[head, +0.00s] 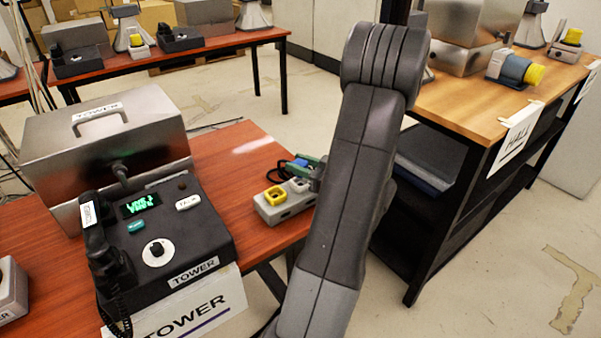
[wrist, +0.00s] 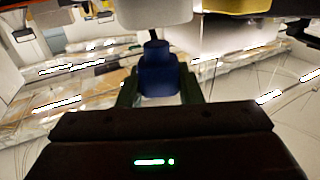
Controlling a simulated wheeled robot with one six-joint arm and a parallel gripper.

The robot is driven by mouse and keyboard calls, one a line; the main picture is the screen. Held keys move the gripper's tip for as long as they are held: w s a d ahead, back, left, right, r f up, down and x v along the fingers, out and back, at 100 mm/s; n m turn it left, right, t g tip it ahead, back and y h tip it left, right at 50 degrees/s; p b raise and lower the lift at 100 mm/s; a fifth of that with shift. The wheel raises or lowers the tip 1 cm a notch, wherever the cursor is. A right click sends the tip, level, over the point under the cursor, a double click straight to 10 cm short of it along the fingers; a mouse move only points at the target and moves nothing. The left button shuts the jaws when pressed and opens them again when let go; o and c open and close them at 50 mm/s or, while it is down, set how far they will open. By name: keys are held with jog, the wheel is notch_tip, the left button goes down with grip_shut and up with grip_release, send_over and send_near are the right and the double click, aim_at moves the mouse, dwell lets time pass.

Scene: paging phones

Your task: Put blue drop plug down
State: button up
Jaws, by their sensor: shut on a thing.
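The blue drop plug (wrist: 158,76) is between the green fingers of my gripper (wrist: 159,90) in the wrist view. In the head view a small blue part of the plug (head: 299,163) shows beside my green gripper finger (head: 313,168); my arm hides most of the gripper. My gripper is shut on the plug, at the right edge of the red-brown tower table (head: 262,154). The plug is just above or at a grey block (head: 272,214) with a yellow piece (head: 275,196) on it. I cannot tell whether the plug touches the block.
A black tower phone (head: 185,237) with handset and a metal case (head: 95,150) stand left of the grey block. A wooden hall table (head: 465,104) is at right, holding a blue-and-yellow device (head: 515,70). Another table with phones is at back left. Bare floor lies between the tables.

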jog(key=shift+f, duration=1.1)
jog(key=shift+f+b, duration=0.45)
jog(key=o, duration=1)
jog(key=shift+r, duration=0.1)
jog(key=shift+r+p, duration=0.3)
jog(key=shift+p, duration=0.05)
jog(key=shift+d+r, duration=0.1)
jog(key=shift+d, duration=0.1)
jog(key=v, duration=1.1)
jog(key=shift+s+d, duration=0.25)
jog(key=shift+s, duration=0.05)
